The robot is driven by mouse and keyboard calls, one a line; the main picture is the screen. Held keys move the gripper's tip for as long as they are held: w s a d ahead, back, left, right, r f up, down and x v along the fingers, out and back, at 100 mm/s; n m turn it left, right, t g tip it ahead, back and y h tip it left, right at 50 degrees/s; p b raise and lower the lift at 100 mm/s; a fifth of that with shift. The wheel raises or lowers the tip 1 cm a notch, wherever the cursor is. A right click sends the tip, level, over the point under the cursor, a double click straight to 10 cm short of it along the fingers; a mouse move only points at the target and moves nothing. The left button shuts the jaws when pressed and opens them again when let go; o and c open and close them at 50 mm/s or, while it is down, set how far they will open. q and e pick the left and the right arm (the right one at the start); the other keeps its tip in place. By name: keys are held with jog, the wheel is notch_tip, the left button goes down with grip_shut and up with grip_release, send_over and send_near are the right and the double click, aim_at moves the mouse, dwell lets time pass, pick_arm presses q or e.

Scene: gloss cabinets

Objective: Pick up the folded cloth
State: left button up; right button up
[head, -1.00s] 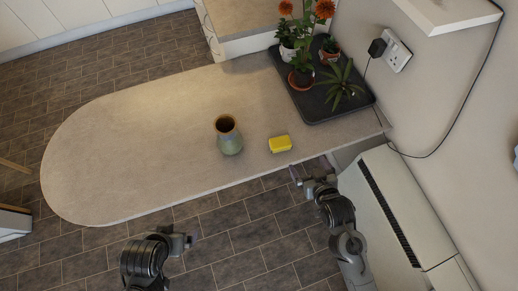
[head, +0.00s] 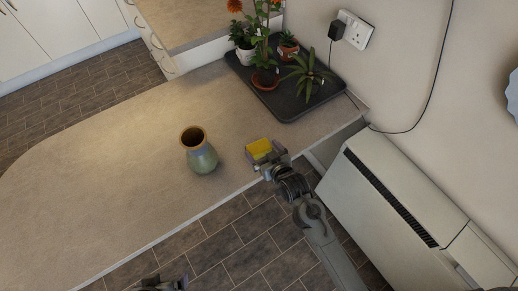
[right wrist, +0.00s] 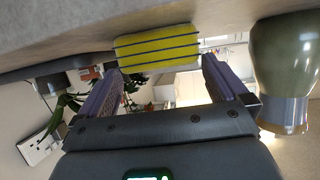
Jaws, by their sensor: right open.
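The folded cloth (head: 259,148) is a small yellow block on the counter, right of the vase. In the right wrist view the cloth (right wrist: 157,48) shows dark stripes and lies just beyond the fingertips, between their lines. My right gripper (head: 266,155) is open at the cloth's near side, with a finger toward each end; its open fingers also show in the right wrist view (right wrist: 162,72). I cannot tell whether they touch the cloth. My left gripper (head: 172,284) shows only partly at the bottom edge of the head view, and its jaws are not clear.
A green-blue vase (head: 201,158) stands upright left of the cloth, and shows at the right in the right wrist view (right wrist: 285,70). A dark tray (head: 296,102) with several potted plants is behind. A white heater (head: 400,195) stands at the right. The counter (head: 95,165) is clear at the left.

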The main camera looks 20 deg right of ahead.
aim_at(257, 143)
jog(key=shift+x, duration=2.75)
jog(key=shift+s+f, duration=0.1)
jog(key=shift+f, duration=0.1)
jog(key=c, duration=0.6)
jog(key=shift+o, duration=0.2)
jog(key=shift+r, duration=0.1)
jog(key=shift+r, duration=0.8)
notch_tip(257, 143, up, 3)
jog(key=shift+d+f, duration=0.1)
jog(key=shift+f, duration=0.05)
jog(key=s+d+r, duration=0.6)
jog(key=d, duration=0.3)
jog(key=shift+s+d+r+p, duration=0.15)
jog(key=shift+s+r+p, duration=0.15)
jog(key=shift+p, duration=0.05)
